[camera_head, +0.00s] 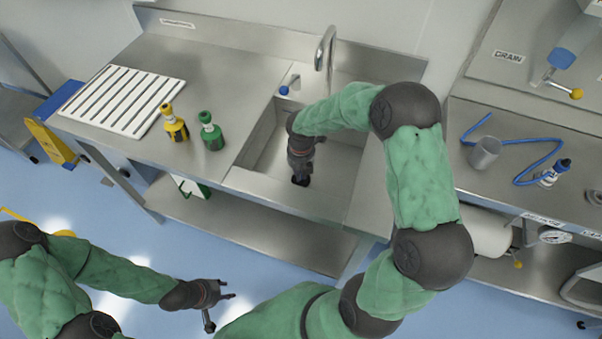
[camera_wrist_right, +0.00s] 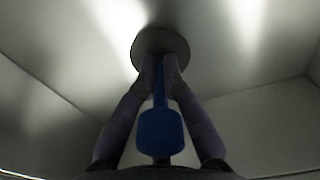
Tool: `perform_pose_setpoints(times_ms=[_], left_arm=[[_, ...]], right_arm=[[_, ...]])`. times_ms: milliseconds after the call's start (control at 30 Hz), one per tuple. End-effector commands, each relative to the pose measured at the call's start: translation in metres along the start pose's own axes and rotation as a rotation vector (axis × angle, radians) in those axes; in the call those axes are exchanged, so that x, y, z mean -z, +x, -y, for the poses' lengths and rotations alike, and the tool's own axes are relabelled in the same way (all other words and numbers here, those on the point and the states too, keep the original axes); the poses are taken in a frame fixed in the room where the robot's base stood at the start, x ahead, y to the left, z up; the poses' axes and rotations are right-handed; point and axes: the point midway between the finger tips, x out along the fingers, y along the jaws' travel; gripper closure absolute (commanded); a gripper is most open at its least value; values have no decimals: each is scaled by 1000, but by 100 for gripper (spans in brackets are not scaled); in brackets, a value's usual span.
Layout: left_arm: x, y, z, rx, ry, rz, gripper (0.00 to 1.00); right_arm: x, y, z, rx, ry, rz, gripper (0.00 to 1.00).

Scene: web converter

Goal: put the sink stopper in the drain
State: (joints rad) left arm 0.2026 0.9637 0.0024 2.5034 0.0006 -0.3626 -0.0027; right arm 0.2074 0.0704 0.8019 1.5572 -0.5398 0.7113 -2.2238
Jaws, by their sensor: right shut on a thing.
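The steel sink basin (camera_head: 338,190) is set in the counter. My right gripper (camera_head: 300,178) reaches down into it. In the right wrist view its two fingers (camera_wrist_right: 162,68) are closed around the thin stem of the sink stopper, below its blue knob (camera_wrist_right: 160,132). A round dark grey disc (camera_wrist_right: 160,44) lies just beyond the fingertips; I cannot tell whether it is the stopper's plate or the drain. In the head view the arm and gripper hide the stopper and the drain. My left gripper (camera_head: 218,300) is open and empty over the floor in front of the counter.
A faucet (camera_head: 327,48) stands behind the basin, with a small blue knob (camera_head: 284,90) near it. A white slatted rack (camera_head: 122,98), a yellow bottle (camera_head: 173,123) and a green bottle (camera_head: 211,132) stand left of the basin. A grey cup (camera_head: 486,153) is on the right counter.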

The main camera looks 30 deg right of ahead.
Motion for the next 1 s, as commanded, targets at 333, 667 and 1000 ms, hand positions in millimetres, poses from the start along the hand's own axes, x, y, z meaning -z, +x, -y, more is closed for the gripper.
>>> perform_pose_setpoints(times_ms=[333,667,1000], left_arm=[[0,0,0,0,0,0,60],[0,-8,-3,0,0,0,60],[-1,-33,-12,0,0,0,60]], right_arm=[[0,2,0,1,0,-1,68],[0,-18,0,0,0,1,68],[0,-86,0,-1,0,1,68]])
